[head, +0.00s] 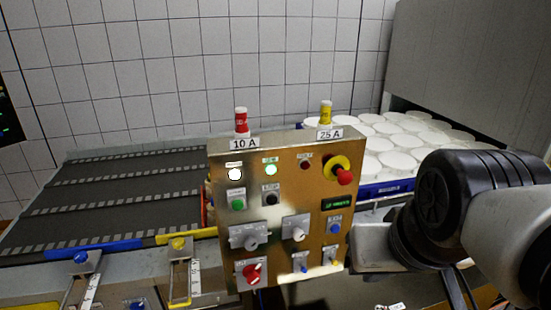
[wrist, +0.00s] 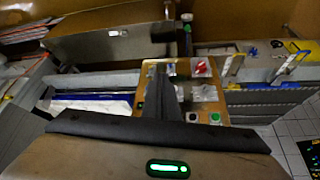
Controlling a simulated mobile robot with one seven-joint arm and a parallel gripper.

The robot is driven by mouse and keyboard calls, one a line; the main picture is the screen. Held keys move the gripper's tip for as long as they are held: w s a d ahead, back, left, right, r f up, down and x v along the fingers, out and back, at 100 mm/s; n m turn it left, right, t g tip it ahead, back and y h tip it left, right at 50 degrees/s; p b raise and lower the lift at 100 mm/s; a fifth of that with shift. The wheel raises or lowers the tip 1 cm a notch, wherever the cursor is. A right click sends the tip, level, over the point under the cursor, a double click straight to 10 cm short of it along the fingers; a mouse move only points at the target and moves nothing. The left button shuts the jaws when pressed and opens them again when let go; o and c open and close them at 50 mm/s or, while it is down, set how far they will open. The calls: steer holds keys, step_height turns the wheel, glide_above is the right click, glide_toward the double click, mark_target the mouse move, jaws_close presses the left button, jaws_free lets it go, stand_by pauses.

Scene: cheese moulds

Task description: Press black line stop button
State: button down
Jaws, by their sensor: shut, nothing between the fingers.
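The black line stop button (head: 271,199) sits on the brass control panel (head: 278,270), under a small label reading STOP and right of the green button (head: 238,204). In the wrist view, which shows the panel upside down, the black button (wrist: 192,117) is just left of the green button (wrist: 215,117). My gripper (wrist: 168,66) has its dark fingers shut and empty, reaching across the panel's left part in that view. The fingers appear beside the black button, apart from it in the picture; their distance from the panel is unclear.
A red mushroom button on a yellow collar (head: 342,170) is at the panel's upper right. Switches and a red knob (head: 252,272) sit lower down. A dark conveyor (head: 110,195) lies left; white round moulds (head: 400,140) stand behind right. My arm fills the right side.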

mark_target(272, 199)
stand_by(0.3)
steer(key=w+a+f+m+g+y+b, duration=0.2)
steer(key=w+a+f+m+y+b, duration=0.25)
steer(key=a+f+y, duration=0.5)
steer(key=w+a+m+t+y+b, duration=0.1)
steer(key=w+m, duration=0.5)
steer(key=w, duration=0.7)
steer(key=a+t+b, duration=0.1)
steer(key=t, duration=0.1)
steer(key=shift+r+t, duration=0.15)
steer(key=shift+t, duration=0.15)
steer(key=shift+w, duration=0.15)
steer(key=w+a, duration=0.2)
steer(key=w, duration=0.6)
steer(key=shift+w+a, duration=0.2)
steer(key=shift+a, duration=0.05)
